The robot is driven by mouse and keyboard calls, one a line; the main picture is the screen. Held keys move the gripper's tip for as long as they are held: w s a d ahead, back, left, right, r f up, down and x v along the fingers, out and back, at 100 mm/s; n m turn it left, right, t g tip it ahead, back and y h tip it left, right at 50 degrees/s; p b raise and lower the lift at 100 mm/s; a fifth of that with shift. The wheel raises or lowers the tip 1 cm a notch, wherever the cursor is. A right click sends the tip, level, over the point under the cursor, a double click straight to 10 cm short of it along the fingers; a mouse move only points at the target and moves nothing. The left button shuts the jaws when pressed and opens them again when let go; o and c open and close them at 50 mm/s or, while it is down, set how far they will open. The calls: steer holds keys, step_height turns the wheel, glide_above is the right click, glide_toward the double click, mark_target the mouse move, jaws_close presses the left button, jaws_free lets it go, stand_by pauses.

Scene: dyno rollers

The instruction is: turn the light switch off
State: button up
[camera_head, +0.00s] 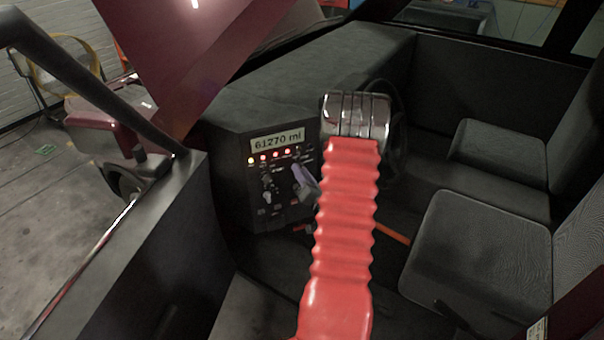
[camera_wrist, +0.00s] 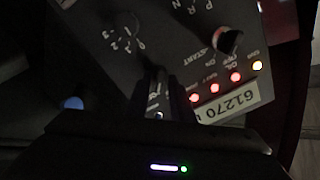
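The black control panel (camera_head: 262,172) stands below the dashboard in the head view, left of my red-sleeved arm. My gripper (camera_head: 302,176) is at the panel's upper right part, just right of its left-hand knobs. In the wrist view the panel (camera_wrist: 185,55) is upside down, and my gripper's dark fingers (camera_wrist: 158,80) point at its face, close together. A small light-marked spot shows between the fingers, but I cannot tell whether they hold anything.
A mileage display (camera_head: 277,139) reads 61270 mi, with a row of lit lamps below it. Seats (camera_head: 480,262) stand to the right; the door (camera_head: 160,250) is at the left.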

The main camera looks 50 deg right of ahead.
jaws_close()
steer(key=shift+n, duration=4)
steer(key=shift+a, duration=0.1)
steer(key=shift+o, duration=1.4)
jaws_free()
steer(key=shift+s, duration=0.1)
